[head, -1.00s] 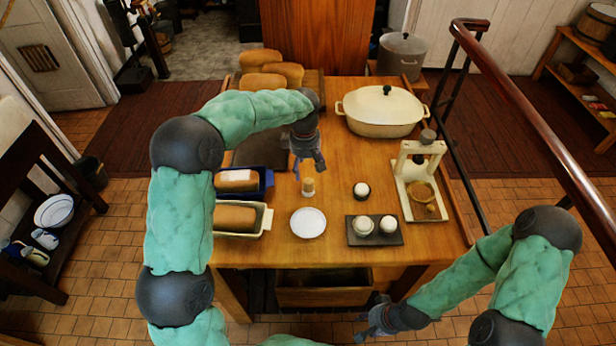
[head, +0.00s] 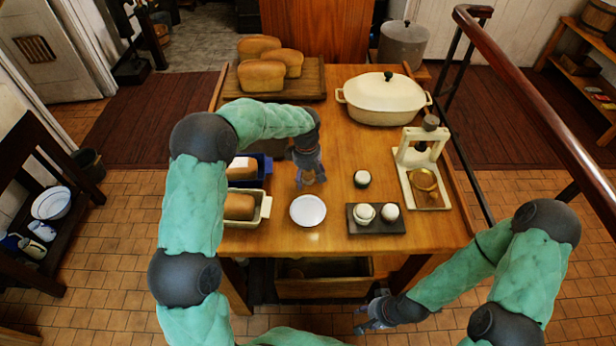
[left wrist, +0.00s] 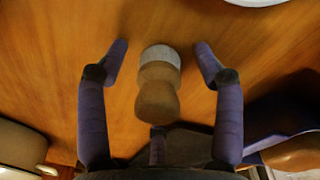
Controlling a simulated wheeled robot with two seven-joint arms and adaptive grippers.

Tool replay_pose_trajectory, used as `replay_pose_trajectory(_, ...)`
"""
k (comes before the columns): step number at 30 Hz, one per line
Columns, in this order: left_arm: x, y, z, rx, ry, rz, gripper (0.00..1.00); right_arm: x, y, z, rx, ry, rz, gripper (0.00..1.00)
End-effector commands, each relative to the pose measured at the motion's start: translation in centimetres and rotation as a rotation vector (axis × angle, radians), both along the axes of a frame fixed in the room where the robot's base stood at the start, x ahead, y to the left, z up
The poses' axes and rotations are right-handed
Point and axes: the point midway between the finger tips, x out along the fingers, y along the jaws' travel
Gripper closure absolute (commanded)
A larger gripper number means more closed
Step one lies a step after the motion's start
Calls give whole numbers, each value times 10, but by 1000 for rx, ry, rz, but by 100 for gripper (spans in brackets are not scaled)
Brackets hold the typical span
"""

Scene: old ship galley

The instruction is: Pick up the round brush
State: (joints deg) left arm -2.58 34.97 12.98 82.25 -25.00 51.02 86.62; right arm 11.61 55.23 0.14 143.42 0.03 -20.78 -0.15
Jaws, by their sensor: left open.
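The round brush (left wrist: 158,88) stands on the wooden table, with a brown waisted wooden handle and a pale grey bristle end. In the left wrist view it is between the spread fingers of my left gripper (left wrist: 160,58), with a gap on each side. In the head view the brush (head: 309,178) is mostly hidden by my left gripper (head: 311,176), which is open and low over it. My right gripper (head: 370,316) hangs off the front of the table, empty; its fingers are too small to judge.
A white saucer (head: 308,211) is just in front of the brush. Loaf tins (head: 264,208) stand to its left. A lidded pot (head: 385,100) stands behind.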

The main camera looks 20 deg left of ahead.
Motion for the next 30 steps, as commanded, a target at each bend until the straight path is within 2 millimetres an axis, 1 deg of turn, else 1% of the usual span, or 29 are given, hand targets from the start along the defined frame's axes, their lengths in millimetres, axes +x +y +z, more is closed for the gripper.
replay_pose_trajectory(5, 0, 0, 1, -1, -2, 1, 32, 0, 0, 1, 0, 0, 0, 60)
replay_pose_trajectory(8, 0, 0, 1, -1, -2, 0, 58, 0, 0, 1, 0, 0, 0, 60)
replay_pose_trajectory(9, 0, 0, 1, -1, -2, 0, 69, 0, 0, 1, 0, 0, 0, 60)
replay_pose_trajectory(11, 0, 0, 1, -1, -2, 0, 86, 0, 0, 1, 0, 0, 0, 60)
replay_pose_trajectory(12, 0, 0, 1, 0, -1, 0, 91, 0, 0, 1, 0, 0, 0, 60)
replay_pose_trajectory(14, 0, 0, 1, 0, -1, 0, 91, 0, 0, 1, 0, 0, 0, 60)
replay_pose_trajectory(15, 1, 0, 1, -1, -2, 0, 96, 0, 0, 1, 0, 0, 0, 60)
replay_pose_trajectory(23, 1, 0, 3, -1, -2, 0, 96, 0, 0, 1, 0, 0, 0, 60)
replay_pose_trajectory(26, 1, 0, 8, 0, -2, 1, 96, 0, 0, 4, 0, 0, 0, 60)
replay_pose_trajectory(29, 1, 0, 18, -1, -4, 1, 96, 0, 0, 8, 0, 0, 0, 60)
replay_pose_trajectory(30, 2, 0, 24, -1, -5, 1, 96, 0, 0, 10, 0, 0, 0, 60)
